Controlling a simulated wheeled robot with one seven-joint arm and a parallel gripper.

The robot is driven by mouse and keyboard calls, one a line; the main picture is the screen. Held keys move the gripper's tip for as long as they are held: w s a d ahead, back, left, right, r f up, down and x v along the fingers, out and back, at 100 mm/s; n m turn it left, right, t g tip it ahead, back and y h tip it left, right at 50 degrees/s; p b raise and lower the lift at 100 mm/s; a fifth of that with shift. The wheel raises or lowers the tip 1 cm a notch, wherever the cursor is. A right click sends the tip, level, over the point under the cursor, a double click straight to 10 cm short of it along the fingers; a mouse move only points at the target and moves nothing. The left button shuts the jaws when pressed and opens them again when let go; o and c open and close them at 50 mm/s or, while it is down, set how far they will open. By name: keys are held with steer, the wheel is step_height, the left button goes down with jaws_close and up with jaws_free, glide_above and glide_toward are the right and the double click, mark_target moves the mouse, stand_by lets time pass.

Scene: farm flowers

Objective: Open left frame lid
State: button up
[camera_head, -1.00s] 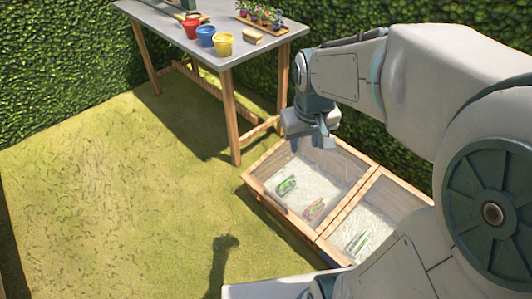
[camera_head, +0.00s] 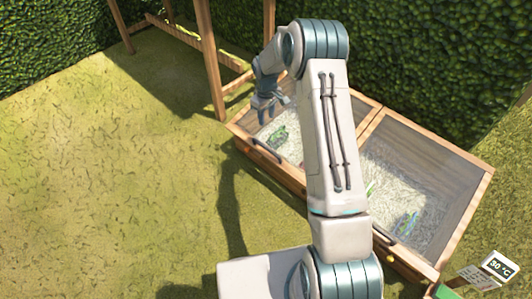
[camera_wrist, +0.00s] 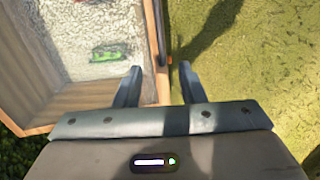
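The left frame lid (camera_head: 238,128) is a wood-rimmed clear pane on the left half of a low wooden cold frame, and it looks closed. A dark handle (camera_head: 266,151) is on its front side. In the wrist view the lid's wooden rim (camera_wrist: 153,40) runs up the picture, with a dark handle (camera_wrist: 162,35) along its outer side. My gripper (camera_head: 266,112) is above the left lid, near its far left part. In the wrist view my gripper (camera_wrist: 161,72) is open and empty, its fingers apart on either side of the rim line. My arm hides part of the left lid.
The right frame lid (camera_head: 480,195) is beside it and looks closed. Green objects (camera_wrist: 110,53) lie under the glass. A table's wooden legs (camera_head: 211,65) are behind left. Hedges (camera_head: 420,60) border the back; the grass (camera_head: 90,180) at left is clear.

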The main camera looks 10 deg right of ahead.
mark_target(266, 147)
steer(key=f+b, duration=0.2)
steer(key=f, duration=0.3)
steer(key=f+b, duration=0.1)
steer(key=f, duration=0.5)
steer(key=f+b, duration=0.2)
steer(key=f, duration=0.4)
steer(key=shift+w+f+b, duration=0.15)
steer(key=shift+w+b, duration=0.15)
steer(key=shift+w, duration=0.05)
jaws_close()
